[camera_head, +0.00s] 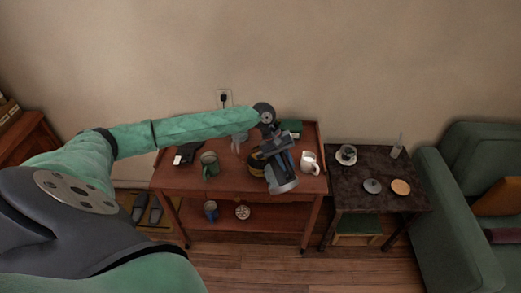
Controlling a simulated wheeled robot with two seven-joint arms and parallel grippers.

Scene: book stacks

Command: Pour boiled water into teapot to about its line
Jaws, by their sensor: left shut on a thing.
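My left arm reaches in from the left, and my left gripper (275,148) is over the right half of the red-brown cart. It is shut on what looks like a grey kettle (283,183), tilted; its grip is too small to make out. A dark round pot with a yellowish band (256,163), apparently the teapot, is just left of the gripper and partly hidden by it. I cannot tell whether they touch, nor see any water or line. My right gripper is not in view.
On the cart (240,183) are a dark green mug (209,165), a black item (187,154), a white pitcher (309,162) and a green box (291,127). A dark side table (355,190) with a cup (347,154) stands right, beside a green sofa (455,210).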

